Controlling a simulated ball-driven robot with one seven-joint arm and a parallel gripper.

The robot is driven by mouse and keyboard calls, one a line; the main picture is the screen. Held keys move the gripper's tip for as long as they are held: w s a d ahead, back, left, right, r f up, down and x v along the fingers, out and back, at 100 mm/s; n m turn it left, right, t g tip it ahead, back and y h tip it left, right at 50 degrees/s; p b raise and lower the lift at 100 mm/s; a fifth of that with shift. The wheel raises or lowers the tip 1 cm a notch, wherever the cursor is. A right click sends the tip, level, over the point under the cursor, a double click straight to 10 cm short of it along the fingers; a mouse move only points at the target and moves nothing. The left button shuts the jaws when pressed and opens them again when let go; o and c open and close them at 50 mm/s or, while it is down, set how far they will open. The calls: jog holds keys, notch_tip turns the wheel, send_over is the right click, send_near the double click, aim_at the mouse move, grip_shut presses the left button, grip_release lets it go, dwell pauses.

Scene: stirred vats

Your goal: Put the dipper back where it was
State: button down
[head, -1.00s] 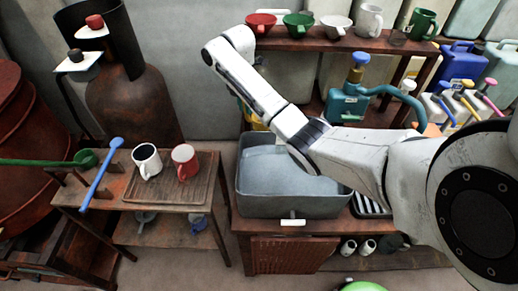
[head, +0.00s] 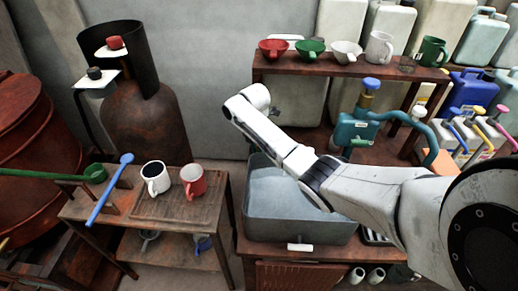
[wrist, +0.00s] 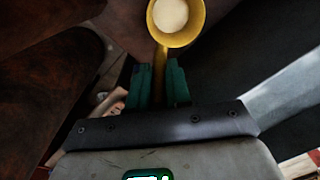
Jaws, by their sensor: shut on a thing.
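In the wrist view my gripper (wrist: 158,82) is shut on the handle of a yellow dipper (wrist: 174,41). The dipper's round cup lies beyond the fingertips, with something pale cream filling its opening. In the head view my gripper and the yellow dipper are hidden behind my arm. A green dipper (head: 94,173) and a blue dipper (head: 110,187) rest at the left end of the small wooden table (head: 218,203), on a low wooden rack whose details are partly hidden.
A white mug (head: 154,177) and a red mug (head: 192,182) stand on the small table. A grey basin (head: 300,228) lies under my arm. A rusty vat (head: 35,150) is at far left, a rusty tank (head: 150,125) behind the table. A shelf (head: 350,66) holds bowls and mugs.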

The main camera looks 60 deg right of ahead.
jog(key=shift+f, duration=0.1)
jog(key=c, duration=1.1)
grip_release()
jog(key=shift+o, duration=0.2)
jog(key=r, duration=1)
jog(key=shift+w+a+r, duration=0.1)
jog(key=shift+w+r, duration=0.25)
jog(key=shift+r, duration=0.05)
jog(key=shift+r+p, duration=0.75)
jog(key=shift+p, duration=0.1)
